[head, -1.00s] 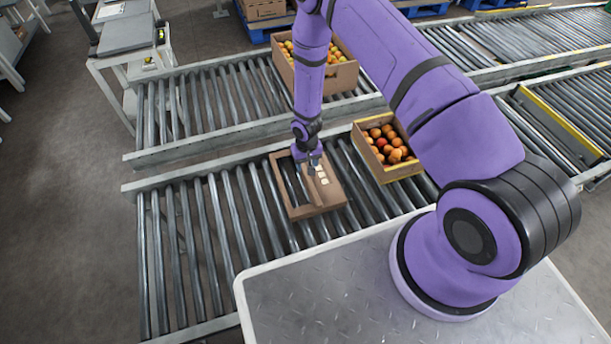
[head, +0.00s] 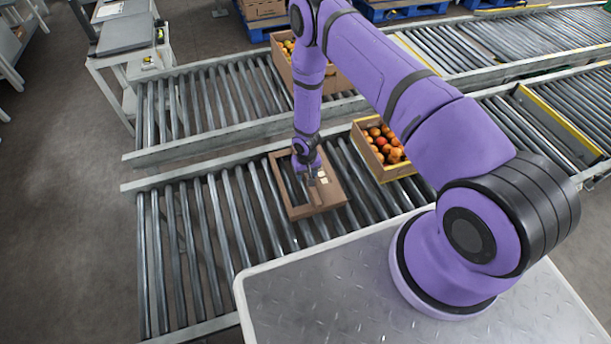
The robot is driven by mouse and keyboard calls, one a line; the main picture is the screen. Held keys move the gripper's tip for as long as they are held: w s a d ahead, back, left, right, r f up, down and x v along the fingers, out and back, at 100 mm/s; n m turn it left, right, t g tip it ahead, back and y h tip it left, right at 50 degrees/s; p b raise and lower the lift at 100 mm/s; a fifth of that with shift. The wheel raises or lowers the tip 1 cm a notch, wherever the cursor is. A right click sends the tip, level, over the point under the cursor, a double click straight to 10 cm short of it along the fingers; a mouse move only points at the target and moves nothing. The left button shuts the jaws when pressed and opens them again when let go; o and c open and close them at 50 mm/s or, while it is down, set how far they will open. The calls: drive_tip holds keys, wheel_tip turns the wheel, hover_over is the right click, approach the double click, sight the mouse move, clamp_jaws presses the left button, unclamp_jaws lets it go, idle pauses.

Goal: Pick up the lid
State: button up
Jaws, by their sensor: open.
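The lid (head: 300,212) is a brown cardboard piece with an opening. It lies on the rollers of the near conveyor, at the middle of the head view. A small pale label shows on it. My gripper (head: 312,182) points down over the lid, close to its middle. It is open, with nothing seen between its fingers. My wrist hides part of the lid's far side. I cannot tell whether the fingertips touch the lid.
A carton of tomatoes (head: 408,172) stands on the near conveyor (head: 200,250), right of the lid. Another carton (head: 342,80) stands on the far conveyor (head: 200,105), partly behind my arm. The near conveyor's left part is clear. A cart (head: 125,65) stands at the far left.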

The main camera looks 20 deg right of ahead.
clamp_jaws()
